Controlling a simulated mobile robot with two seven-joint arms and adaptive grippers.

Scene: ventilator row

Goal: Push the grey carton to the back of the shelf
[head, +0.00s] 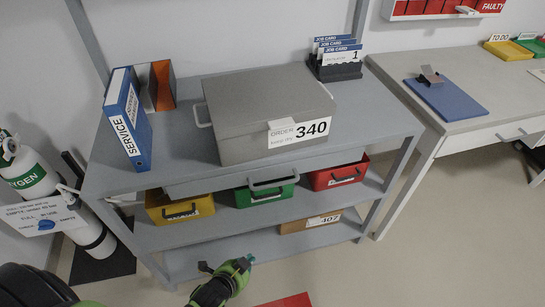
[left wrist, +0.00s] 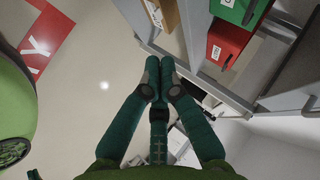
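The grey carton (head: 262,110), with a white label reading "ORDER 340 keep dry", sits on the top board of the grey shelf unit (head: 180,165). Its labelled side faces the front, and a handle shows on its left side. My left gripper (head: 247,261) is low in front of the shelf unit, well below the carton and apart from it. The grey carton is not seen in the left wrist view.
A blue "SERVICE" binder (head: 127,118) stands left of the carton; a job card rack (head: 336,62) stands behind it, right. Yellow (head: 179,208), green (head: 266,192) and red (head: 338,173) bins fill the middle shelf. A brown carton (head: 310,222) is on the lower shelf.

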